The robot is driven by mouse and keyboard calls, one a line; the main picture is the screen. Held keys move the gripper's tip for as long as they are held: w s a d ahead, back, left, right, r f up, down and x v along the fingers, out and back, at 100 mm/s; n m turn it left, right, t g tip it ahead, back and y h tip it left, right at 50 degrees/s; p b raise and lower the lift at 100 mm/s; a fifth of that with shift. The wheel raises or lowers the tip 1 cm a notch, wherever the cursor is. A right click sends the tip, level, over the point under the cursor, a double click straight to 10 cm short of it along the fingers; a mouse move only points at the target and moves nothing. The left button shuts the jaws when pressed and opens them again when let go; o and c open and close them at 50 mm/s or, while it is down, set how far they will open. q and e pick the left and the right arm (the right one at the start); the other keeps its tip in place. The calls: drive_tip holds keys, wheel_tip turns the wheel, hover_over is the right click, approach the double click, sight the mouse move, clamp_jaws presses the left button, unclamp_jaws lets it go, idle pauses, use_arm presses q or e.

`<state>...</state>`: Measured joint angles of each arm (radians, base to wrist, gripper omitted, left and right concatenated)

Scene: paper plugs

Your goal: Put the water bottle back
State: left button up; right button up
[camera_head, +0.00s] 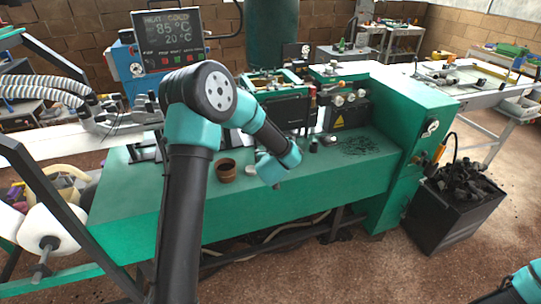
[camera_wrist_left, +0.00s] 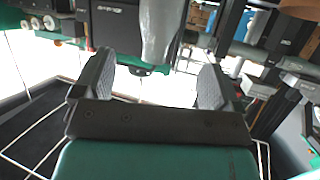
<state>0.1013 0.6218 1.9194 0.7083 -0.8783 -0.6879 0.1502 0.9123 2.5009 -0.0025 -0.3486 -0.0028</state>
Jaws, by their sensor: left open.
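A pale, translucent, bottle-like thing (camera_wrist_left: 162,30) hangs into the top middle of the left wrist view; it looks like the water bottle, but only part of it shows. My left gripper (camera_wrist_left: 157,62) is open, and the bottle-like thing reaches down between the fingertips in the picture. I cannot tell whether they touch. In the head view my left arm rises in front of the green machine and bends down to the right, with the gripper hidden. I cannot make out a bottle there.
The green machine bench (camera_head: 130,210) carries a brown cup (camera_head: 226,171) and dark scraps (camera_head: 360,146). A black bin of dark pieces (camera_head: 425,213) stands at its right. White rolls (camera_head: 52,228) are at the left. A display (camera_head: 168,40) stands behind.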

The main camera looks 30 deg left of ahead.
use_arm(q)
drive_tip(key=shift+f, duration=0.1)
drive_tip(key=s+d+f+m+g+h, duration=0.2)
drive_tip(key=s+d+f+h, duration=0.2)
drive_tip(key=s+d+f, duration=0.4)
drive_tip(key=s+d+f+m+g+h, duration=0.15)
drive_tip(key=s+d+f+h, duration=0.35)
drive_tip(key=f, duration=0.6)
drive_tip(key=s+d+f+g+h, duration=0.1)
drive_tip(key=s+d+f+g, duration=0.1)
drive_tip(key=s, duration=0.7)
drive_tip(key=s+d+f+g+h, duration=0.1)
drive_tip(key=s+d+f+g, duration=0.2)
drive_tip(key=s, duration=0.6)
drive_tip(key=shift+d+f+m+g, duration=0.4)
drive_tip(key=shift+f+g, duration=0.3)
drive_tip(key=shift+g, duration=0.35)
drive_tip(key=shift+w+a, duration=0.1)
